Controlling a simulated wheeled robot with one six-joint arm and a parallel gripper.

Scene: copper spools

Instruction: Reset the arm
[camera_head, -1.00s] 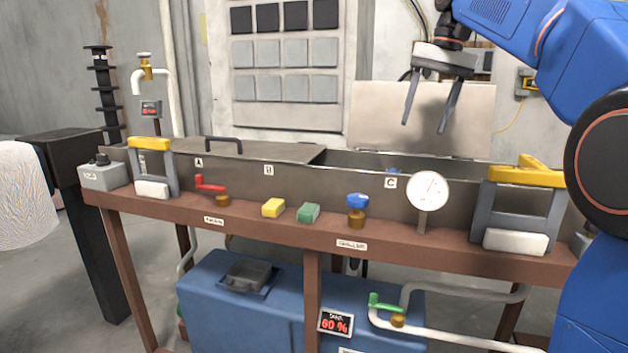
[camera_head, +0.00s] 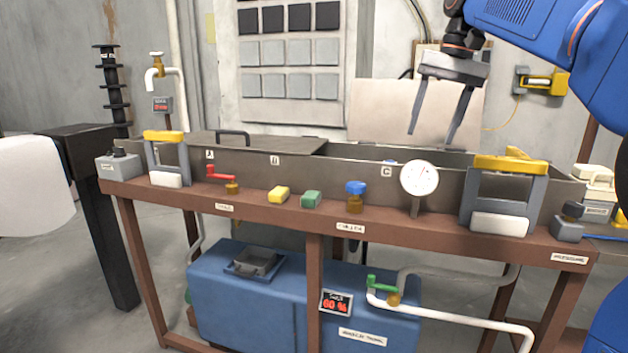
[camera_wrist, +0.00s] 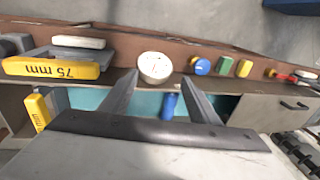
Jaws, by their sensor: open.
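My gripper (camera_head: 437,118) hangs at the upper right in the head view, fingers pointing down and spread apart with nothing between them. It is above the right part of the long grey trough (camera_head: 345,168). My blue arm comes in from the upper right corner. In the wrist view the two dark fingers (camera_wrist: 164,90) are apart, and the white round gauge (camera_wrist: 155,67) shows beyond them. The gripper touches nothing that I can see.
The gauge (camera_head: 419,179), a blue-knobbed valve (camera_head: 356,190), yellow-topped clamps (camera_head: 510,165) and a red-handled valve (camera_head: 220,174) line the bench's front ledge. A raised lid panel (camera_head: 375,110) stands behind the trough. A blue tank (camera_head: 250,310) sits underneath.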

